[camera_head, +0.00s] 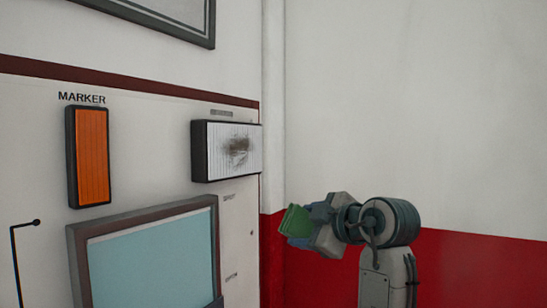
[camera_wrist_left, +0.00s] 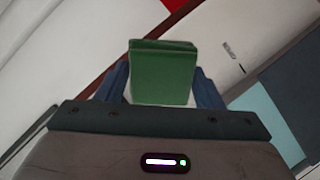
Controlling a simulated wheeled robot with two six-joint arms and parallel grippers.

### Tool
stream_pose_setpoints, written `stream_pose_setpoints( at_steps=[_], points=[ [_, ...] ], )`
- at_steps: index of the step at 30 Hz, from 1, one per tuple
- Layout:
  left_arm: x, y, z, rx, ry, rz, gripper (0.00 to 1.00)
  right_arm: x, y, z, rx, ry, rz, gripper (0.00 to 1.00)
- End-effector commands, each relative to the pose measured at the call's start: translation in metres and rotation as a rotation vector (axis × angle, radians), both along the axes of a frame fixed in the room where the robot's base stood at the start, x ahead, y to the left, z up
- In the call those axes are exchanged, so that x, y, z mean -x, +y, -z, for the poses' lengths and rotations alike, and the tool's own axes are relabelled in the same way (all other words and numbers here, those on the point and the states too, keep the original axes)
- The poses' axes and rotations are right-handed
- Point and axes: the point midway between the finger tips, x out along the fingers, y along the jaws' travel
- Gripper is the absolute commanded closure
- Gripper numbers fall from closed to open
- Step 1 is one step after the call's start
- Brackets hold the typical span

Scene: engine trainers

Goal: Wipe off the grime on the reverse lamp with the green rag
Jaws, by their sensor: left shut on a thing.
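The reverse lamp (camera_head: 215,165) is a white ribbed rectangle in a dark frame on the panel in the head view. A dark smudge of grime (camera_head: 237,150) lies on the middle of its face. My left gripper (camera_head: 300,222) is below and to the right of the lamp, apart from it. It is shut on the green rag (camera_head: 294,220), which sticks out to the left of the fingers. In the left wrist view the folded rag (camera_wrist_left: 163,75) sits between the two blue fingers. My right gripper is not in view.
An orange marker lamp (camera_head: 88,157) and a framed blue screen (camera_head: 155,262) are on the same white panel. A grey-framed board (camera_head: 160,15) hangs above. A white wall (camera_head: 420,110) with a red lower band (camera_head: 480,265) stands at the right.

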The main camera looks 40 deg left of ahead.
Motion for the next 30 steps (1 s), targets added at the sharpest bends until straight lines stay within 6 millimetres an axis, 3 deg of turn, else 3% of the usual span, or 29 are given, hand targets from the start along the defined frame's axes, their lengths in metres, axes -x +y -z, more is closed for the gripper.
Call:
stream_pose_setpoints(
  at_steps=[1, 3, 6, 10, 15, 19, 30],
  points=[
    [0.014, -0.001, -0.028, -0.041, -0.020, -0.065, 0.57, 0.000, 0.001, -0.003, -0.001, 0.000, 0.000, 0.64],
    [0.036, -0.002, -0.061, -0.101, -0.030, -0.160, 0.57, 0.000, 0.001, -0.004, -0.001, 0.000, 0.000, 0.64],
    [0.067, -0.004, -0.098, -0.172, -0.036, -0.270, 0.57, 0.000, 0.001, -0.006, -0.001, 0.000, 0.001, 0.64],
    [0.098, -0.007, -0.131, -0.234, -0.034, -0.364, 0.57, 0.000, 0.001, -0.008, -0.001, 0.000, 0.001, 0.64],
    [0.119, -0.009, -0.148, -0.269, -0.029, -0.420, 0.57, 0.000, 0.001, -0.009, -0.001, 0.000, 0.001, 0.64],
    [0.122, -0.004, -0.151, -0.274, -0.025, -0.430, 0.57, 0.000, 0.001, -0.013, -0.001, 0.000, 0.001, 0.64],
    [0.126, 0.033, -0.152, -0.275, -0.026, -0.429, 0.57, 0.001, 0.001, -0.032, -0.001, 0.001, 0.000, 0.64]
  ],
)
